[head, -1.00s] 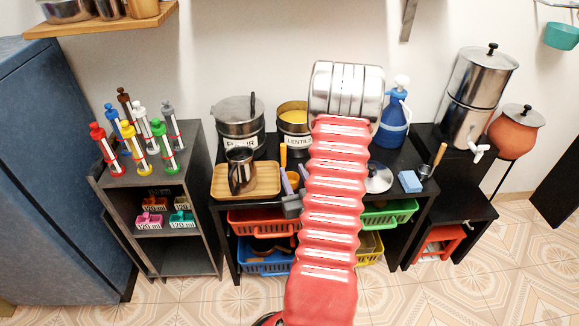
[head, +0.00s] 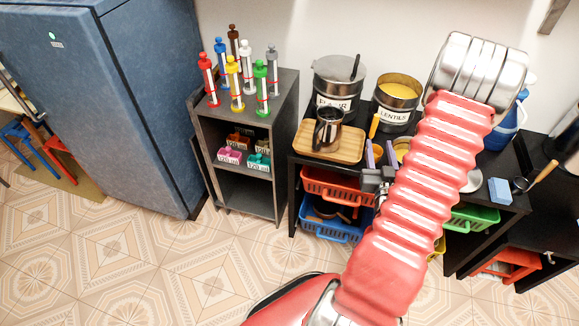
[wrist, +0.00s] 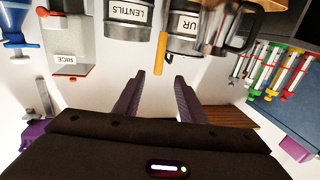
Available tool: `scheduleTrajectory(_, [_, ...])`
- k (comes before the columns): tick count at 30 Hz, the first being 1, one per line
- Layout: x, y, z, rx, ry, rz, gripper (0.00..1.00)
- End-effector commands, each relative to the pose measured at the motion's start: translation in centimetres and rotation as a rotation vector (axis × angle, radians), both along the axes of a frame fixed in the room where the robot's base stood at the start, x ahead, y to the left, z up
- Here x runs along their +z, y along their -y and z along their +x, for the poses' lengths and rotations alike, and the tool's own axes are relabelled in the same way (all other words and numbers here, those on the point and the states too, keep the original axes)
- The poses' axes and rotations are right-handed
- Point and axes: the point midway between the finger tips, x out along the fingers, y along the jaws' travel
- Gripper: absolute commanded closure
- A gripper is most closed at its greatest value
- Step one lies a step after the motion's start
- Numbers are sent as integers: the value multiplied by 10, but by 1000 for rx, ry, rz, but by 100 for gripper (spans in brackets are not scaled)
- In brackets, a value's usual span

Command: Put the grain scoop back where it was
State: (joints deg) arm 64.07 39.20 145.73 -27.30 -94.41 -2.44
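My gripper (head: 379,156) is open, its two purple fingers apart in front of the lentils bin. In the wrist view my gripper (wrist: 157,83) has no object between its fingertips. A yellow handle (head: 374,125) stands upright just beyond the fingers, by the lentils bin (head: 396,101). It also shows in the wrist view (wrist: 160,54), apart from the fingers. A dark handle (head: 355,67) sticks up from the flour bin (head: 338,82). A metal scoop or ladle with a wooden handle (head: 543,175) is at the right. I cannot tell which is the grain scoop.
A wooden tray (head: 348,146) with a metal mug (head: 328,129) is left of my gripper. Orange (head: 330,186) and blue (head: 330,227) baskets sit below. A shelf unit (head: 285,111) with several coloured dispensers and a blue fridge (head: 145,110) stand left. The floor in front is clear.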

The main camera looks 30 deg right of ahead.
Motion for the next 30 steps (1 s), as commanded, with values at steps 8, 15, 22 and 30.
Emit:
scheduleTrajectory(8, [14, -14, 40, 61, -107, 9, 63])
scheduleTrajectory(15, [34, -42, 83, 123, -254, 33, 63])
scheduleTrajectory(22, [57, -79, 110, 169, -380, 61, 63])
scheduleTrajectory(30, [87, -134, 124, 217, -511, 105, 63])
